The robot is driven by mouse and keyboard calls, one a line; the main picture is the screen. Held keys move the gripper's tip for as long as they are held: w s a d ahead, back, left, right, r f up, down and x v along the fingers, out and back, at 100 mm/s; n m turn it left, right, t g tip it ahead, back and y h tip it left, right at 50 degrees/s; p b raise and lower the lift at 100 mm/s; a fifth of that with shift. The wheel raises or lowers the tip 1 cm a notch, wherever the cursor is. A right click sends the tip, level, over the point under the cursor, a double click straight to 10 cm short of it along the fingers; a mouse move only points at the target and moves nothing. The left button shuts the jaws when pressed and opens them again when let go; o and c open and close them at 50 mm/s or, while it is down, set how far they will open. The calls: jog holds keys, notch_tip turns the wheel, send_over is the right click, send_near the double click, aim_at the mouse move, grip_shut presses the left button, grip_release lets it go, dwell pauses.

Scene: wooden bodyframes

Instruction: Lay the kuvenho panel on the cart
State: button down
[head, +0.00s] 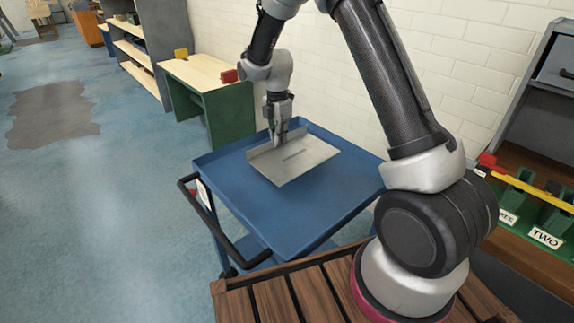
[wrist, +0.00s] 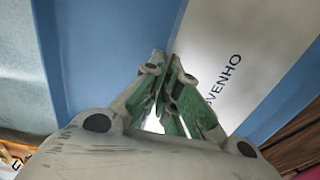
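The kuvenho panel (head: 296,158) is a thin grey sheet with a raised lip along its far-left edge. It appears flat on or just over the top tray of the blue cart (head: 222,168); any small gap is hard to tell. My gripper (head: 277,138) points down at the raised lip. In the wrist view the panel (wrist: 245,50) shows part of its printed name, "VENHO". There my gripper (wrist: 166,62) has its green-padded fingertips drawn together at the lip, shut on it. The lip between the fingertips is mostly hidden.
A black push handle (head: 222,237) is at the cart's near-left side. A green workbench (head: 228,110) with a wooden top stands behind the cart, near a white brick wall. A shelf with labelled green bins (head: 540,210) is at right. Open blue floor lies left.

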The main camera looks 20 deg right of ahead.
jog(key=shift+f, duration=3.6)
jog(key=shift+f, duration=0.1)
jog(key=c, duration=1.6)
grip_release()
jog(key=shift+c, duration=0.2)
notch_tip(320, 180, up, 12)
jog(key=r, duration=0.1)
jog(key=s+d+r+m+t, duration=0.1)
jog(key=s+d+r+m, duration=0.25)
jog(key=r, duration=0.25)
jog(key=s+d+r+m, duration=0.2)
jog(key=s+r+m, duration=0.15)
jog(key=r, duration=0.25)
jog(key=s+d+r+m+t, duration=0.1)
jog(key=s+d+r+m, duration=0.1)
jog(key=s+m, duration=0.3)
jog(key=s+d+r+m+t, duration=0.1)
jog(key=s+d+r+m, duration=0.2)
jog(key=s, duration=1)
jog(key=s+d+r+m+t, duration=0.1)
jog(key=s+d+r+m, duration=0.1)
jog(key=s+m, duration=0.5)
jog(key=s, duration=0.3)
jog(key=shift+d+r+m, duration=0.25)
jog(key=shift+r+m, duration=0.05)
jog(key=shift+r, duration=0.05)
